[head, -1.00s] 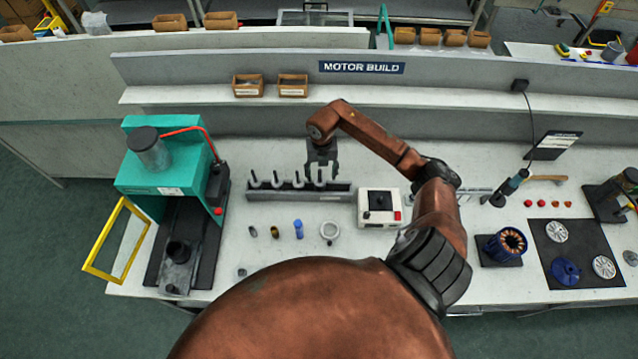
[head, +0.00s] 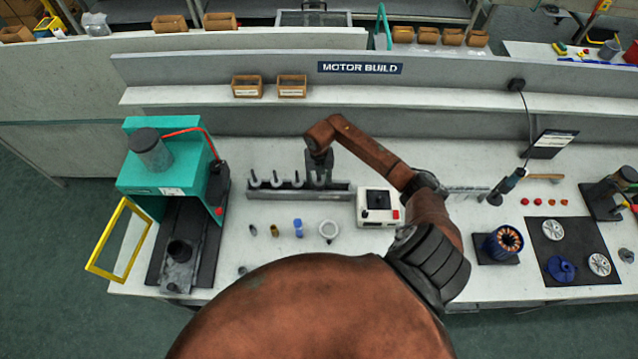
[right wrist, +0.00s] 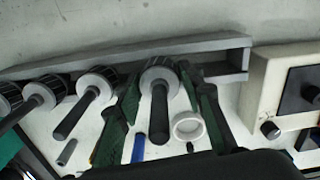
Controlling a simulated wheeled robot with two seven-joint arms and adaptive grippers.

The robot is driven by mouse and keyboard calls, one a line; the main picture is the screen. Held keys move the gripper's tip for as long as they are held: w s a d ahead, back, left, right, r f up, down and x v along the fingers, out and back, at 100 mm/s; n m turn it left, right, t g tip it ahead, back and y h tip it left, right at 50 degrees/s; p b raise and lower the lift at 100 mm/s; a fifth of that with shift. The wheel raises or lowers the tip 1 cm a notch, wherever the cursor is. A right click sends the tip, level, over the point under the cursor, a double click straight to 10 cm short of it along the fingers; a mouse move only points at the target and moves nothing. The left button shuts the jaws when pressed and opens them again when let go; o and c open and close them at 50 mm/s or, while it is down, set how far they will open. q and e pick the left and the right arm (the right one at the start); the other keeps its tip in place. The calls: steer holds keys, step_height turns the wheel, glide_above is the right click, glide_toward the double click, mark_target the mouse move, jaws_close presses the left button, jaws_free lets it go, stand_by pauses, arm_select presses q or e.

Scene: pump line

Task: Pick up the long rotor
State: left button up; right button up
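Several rotors with dark shafts and grey cores stand in a row in a grey rack (head: 338,191) on the bench. I cannot tell their lengths apart surely in the head view. The rightmost rotor (right wrist: 160,100) stands between the fingers of my right gripper (right wrist: 161,72) in the right wrist view, with one finger on each side and small gaps showing. My left gripper is not in view.
A white control box (head: 379,207) stands close to the rack's right end. A teal press (head: 165,165) with a yellow frame is at left. A white ring (head: 329,230), a blue part (head: 298,228) and small parts lie in front of the rack.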

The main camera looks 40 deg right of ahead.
jaws_close()
steer(key=shift+w+r, duration=0.1)
steer(key=shift+r, duration=0.05)
stand_by(0.4)
steer(key=shift+r+b, duration=0.3)
steer(key=shift+r, duration=0.25)
steer(key=s+a+r+b, duration=0.3)
steer(key=s+a+r, duration=0.5)
steer(key=a+r, duration=0.3)
steer(key=shift+s+a+r, duration=0.2)
steer(key=shift+r, duration=0.15)
